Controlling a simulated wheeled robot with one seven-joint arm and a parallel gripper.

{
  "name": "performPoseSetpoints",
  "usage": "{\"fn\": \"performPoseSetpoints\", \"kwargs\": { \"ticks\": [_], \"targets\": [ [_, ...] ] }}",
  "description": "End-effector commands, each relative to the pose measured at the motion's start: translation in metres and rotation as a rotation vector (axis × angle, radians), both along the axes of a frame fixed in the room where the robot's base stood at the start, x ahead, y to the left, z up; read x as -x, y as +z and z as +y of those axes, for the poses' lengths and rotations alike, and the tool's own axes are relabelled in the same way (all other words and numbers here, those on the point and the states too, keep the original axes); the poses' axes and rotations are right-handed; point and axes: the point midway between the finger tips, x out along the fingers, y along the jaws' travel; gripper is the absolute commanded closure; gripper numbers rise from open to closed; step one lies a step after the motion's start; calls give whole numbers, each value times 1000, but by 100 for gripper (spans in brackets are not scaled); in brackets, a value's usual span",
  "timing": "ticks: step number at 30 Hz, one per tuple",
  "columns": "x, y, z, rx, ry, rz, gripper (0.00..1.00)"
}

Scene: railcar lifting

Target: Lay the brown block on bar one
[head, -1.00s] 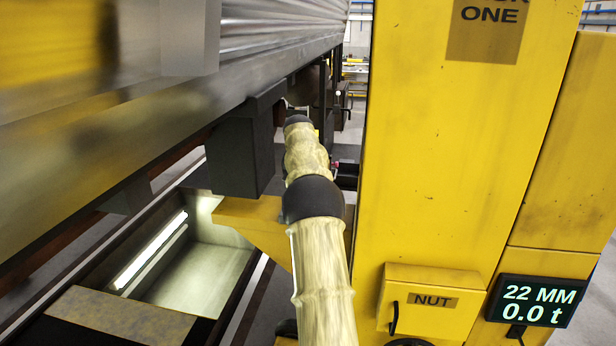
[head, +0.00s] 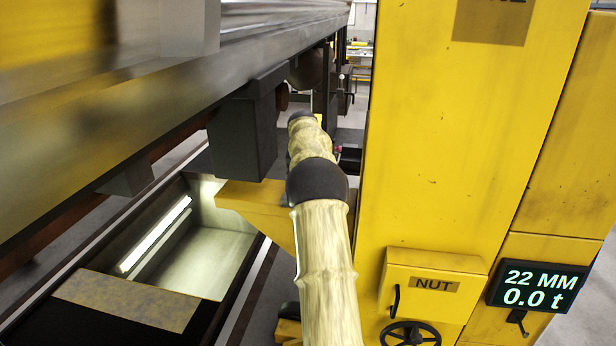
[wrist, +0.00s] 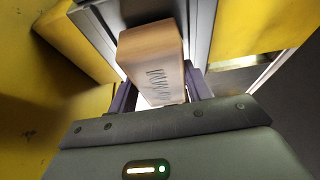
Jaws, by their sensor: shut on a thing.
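In the wrist view my gripper (wrist: 158,92) is shut on the brown block (wrist: 150,52), a wood-coloured piece with dark lettering on one side. The block sits between two dark purple fingers and tilts in the picture. In the head view the gripper and block are hidden behind my arm. A yellow arm (head: 256,208) juts left from the yellow jack column (head: 450,130), below a dark grey pad block (head: 242,140) under the railcar; it is likely bar one, but no label shows on it. Yellow surfaces also show around the block in the wrist view.
The railcar side (head: 150,110) runs along the upper left. A lit pit (head: 200,265) lies below it. A nut box (head: 432,287), handwheel (head: 410,335) and display (head: 537,288) reading 22 MM, 0.0 t are on the column's lower part.

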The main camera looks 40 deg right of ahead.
Motion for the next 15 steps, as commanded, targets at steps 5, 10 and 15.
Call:
{"fn": "performPoseSetpoints", "kwargs": {
  "ticks": [5,10,15],
  "targets": [
    [0,-3,0,1,0,-1,81],
    [0,-6,0,1,0,-1,81],
    [0,-9,0,0,0,0,81]
  ]
}}
